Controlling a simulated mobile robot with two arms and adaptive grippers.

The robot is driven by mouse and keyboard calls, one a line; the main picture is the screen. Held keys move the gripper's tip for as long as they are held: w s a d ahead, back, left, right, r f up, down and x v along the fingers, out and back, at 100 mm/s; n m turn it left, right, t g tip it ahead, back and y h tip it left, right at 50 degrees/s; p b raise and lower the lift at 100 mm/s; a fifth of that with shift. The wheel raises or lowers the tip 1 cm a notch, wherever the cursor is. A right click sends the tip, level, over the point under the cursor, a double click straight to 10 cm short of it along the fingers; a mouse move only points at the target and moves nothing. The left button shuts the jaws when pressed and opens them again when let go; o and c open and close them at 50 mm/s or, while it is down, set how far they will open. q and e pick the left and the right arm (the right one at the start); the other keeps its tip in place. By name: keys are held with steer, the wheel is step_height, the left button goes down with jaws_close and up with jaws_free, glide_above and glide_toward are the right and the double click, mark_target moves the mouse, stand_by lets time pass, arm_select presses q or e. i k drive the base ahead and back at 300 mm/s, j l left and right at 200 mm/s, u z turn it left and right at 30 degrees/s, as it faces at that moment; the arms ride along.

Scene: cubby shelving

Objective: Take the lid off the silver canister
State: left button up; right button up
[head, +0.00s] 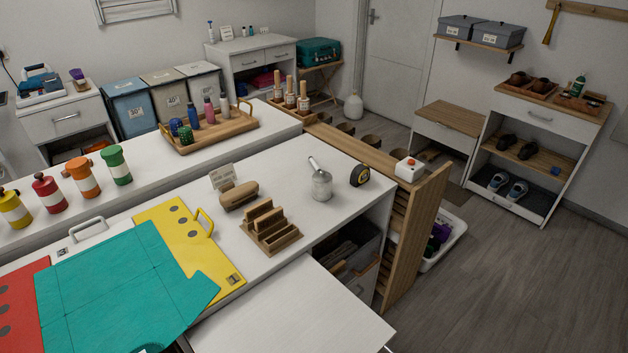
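The silver canister (321,187) stands upright on the white counter, right of the picture's middle. A pale silver rod-like piece slants up and left from its top. I cannot tell whether this piece belongs to the lid, and the lid's edge is too small to make out. Neither of my grippers shows in the head view.
Counter around the canister is clear.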

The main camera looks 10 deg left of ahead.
mark_target(322, 177)
steer(key=i+l+u, duration=0.15)
steer(key=u, duration=0.3)
steer(key=i+l+u, duration=0.1)
steer(key=l+u, duration=0.15)
steer(key=u, duration=0.2)
steer(key=l+u, duration=0.25)
steer(key=u, duration=0.15)
steer(key=i+l, duration=0.05)
